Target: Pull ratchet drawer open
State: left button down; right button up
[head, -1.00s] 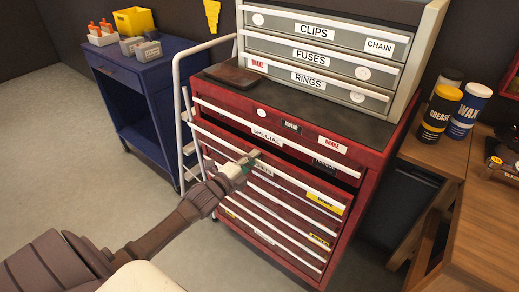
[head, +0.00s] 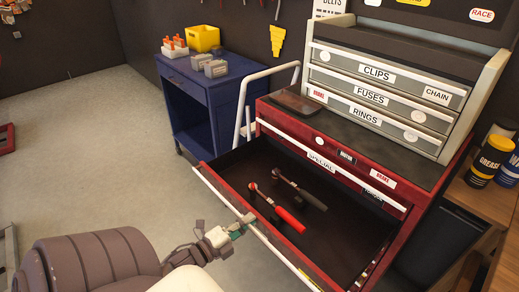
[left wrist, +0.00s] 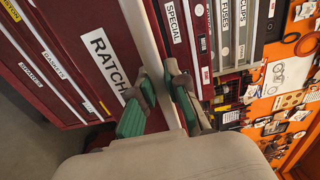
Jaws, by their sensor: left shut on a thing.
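The ratchet drawer (head: 338,238) of the red tool chest stands pulled well out in the head view. Inside lie a red-handled ratchet (head: 288,219) and a dark-handled ratchet (head: 310,198). A pale handle strip (head: 216,189) runs along the drawer's front top edge. My left gripper (head: 241,226) is shut on this strip, near its middle. In the left wrist view its green-padded fingers (left wrist: 163,102) straddle the strip, beside the drawer front's large label (left wrist: 106,60), which reads "RATCH" before a finger hides the rest. My right gripper is not in view.
The closed SPECIAL drawer (head: 322,162) is above the open one. A grey cabinet (head: 385,90) stands on the chest. A blue cart (head: 210,103) and a white rail (head: 242,112) are behind at left.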

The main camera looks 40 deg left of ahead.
pick_arm(q)
jog(key=shift+s+a+p, duration=0.15)
jog(key=shift+s+p, duration=0.15)
jog(key=shift+s, duration=1.4)
jog(key=c, duration=1.1)
grip_release()
jog(key=shift+c, duration=0.2)
jog(key=s, duration=1.2)
jog(key=shift+a, duration=0.45)
jog(key=shift+f, duration=0.1)
